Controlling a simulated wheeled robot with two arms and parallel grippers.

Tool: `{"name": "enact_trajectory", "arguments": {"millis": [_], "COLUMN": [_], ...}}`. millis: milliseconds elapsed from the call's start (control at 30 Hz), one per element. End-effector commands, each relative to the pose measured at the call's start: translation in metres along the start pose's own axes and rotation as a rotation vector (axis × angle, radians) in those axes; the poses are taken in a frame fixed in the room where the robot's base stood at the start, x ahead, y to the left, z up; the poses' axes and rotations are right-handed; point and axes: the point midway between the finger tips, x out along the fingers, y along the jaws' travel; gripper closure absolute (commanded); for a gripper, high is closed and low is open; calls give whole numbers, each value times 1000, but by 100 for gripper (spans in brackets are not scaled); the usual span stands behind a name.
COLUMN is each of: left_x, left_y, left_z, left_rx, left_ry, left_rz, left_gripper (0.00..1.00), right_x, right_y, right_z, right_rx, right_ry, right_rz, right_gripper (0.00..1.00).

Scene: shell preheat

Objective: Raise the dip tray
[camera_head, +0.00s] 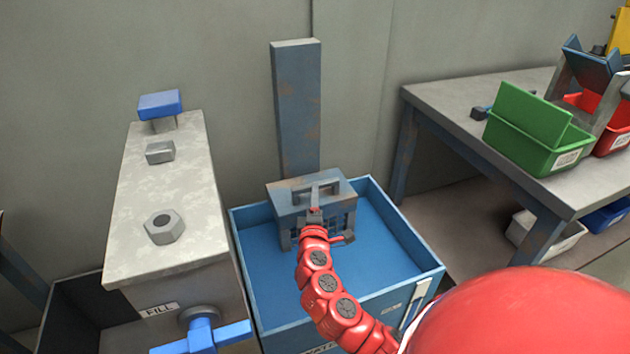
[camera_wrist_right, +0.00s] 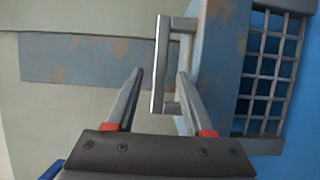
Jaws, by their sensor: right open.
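The dip tray (camera_head: 285,205) is a worn blue-grey box with barred sides and a grey handle (camera_head: 316,188) on top. It sits inside the open blue tank (camera_head: 415,255), against the back, below a tall blue-grey post (camera_head: 297,105). My right gripper (camera_head: 315,212) is at the tray's handle, with my red arm reaching over the tank's front. In the right wrist view, the open fingers (camera_wrist_right: 158,85) lie either side of the handle bar (camera_wrist_right: 158,65), and the right finger appears between the bar and the tray body (camera_wrist_right: 212,60). Contact cannot be told. My left gripper is out of view.
A grey cabinet (camera_head: 160,200) marked FILL stands left of the tank, with a blue valve handle (camera_head: 203,337) at its front. A grey table (camera_head: 470,95) on the right holds green (camera_head: 540,130) and red bins. The wall is close behind.

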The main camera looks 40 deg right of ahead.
Motion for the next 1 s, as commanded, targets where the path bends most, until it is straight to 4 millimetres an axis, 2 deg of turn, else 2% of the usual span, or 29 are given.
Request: {"name": "enact_trajectory", "arguments": {"millis": [33, 200, 400, 600, 867, 1000], "left_x": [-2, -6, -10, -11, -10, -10], "left_y": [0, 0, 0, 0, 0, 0], "left_z": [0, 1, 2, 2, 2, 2], "left_rx": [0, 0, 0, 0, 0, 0], "left_ry": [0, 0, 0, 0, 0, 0], "left_rz": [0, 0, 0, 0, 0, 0], "left_gripper": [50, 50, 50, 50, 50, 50], "right_x": [12, 46, 72, 82, 83, 83], "right_y": [-2, -1, -1, -1, -1, -1], "right_z": [1, 0, 0, 0, 0, 0], "right_rx": [0, 1, 0, -2, -2, -1], "right_ry": [-5, -3, -1, -1, 1, 1], "right_rz": [0, 0, 0, -2, -1, -1], "right_gripper": [48, 48, 48, 48, 48, 71]}}
